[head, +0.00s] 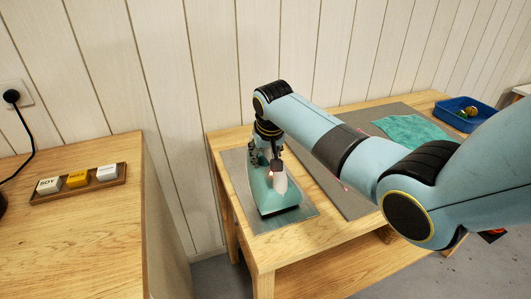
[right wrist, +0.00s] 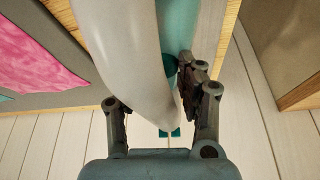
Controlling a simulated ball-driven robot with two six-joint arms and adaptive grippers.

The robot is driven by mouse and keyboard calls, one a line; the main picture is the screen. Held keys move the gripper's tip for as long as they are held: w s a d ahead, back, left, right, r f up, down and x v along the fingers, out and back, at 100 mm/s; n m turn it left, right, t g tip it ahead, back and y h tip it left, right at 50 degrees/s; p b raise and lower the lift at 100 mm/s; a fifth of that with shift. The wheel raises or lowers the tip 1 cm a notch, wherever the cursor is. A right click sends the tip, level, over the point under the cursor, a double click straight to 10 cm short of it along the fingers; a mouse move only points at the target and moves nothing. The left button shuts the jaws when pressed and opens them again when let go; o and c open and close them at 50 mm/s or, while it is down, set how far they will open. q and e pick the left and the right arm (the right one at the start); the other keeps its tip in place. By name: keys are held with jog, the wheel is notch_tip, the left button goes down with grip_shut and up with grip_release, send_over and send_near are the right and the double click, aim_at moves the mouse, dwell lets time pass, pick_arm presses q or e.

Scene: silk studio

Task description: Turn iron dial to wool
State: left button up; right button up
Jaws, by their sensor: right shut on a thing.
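A teal and white iron (head: 272,198) rests on a grey pad (head: 305,216) at the left end of the ironing table. A small red light shows on it. My right gripper (head: 268,157) reaches down onto the iron's back end. In the right wrist view its fingers stand on either side of the iron's pale handle (right wrist: 140,50), and it is shut on part of the iron. A dark teal round part (right wrist: 171,66) shows beside the handle. The dial and its setting cannot be made out. My left gripper is not in view.
A wooden tray (head: 75,191) with labelled blocks sits on the left table (head: 95,235). A teal cloth (head: 408,132) lies on a grey mat (head: 352,203), and a blue bin (head: 466,112) stands beyond it. A pink cloth (right wrist: 40,50) shows in the right wrist view.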

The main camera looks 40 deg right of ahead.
jog(key=o, duration=1.2)
jog(key=shift+c, duration=0.2)
jog(key=v, duration=1.2)
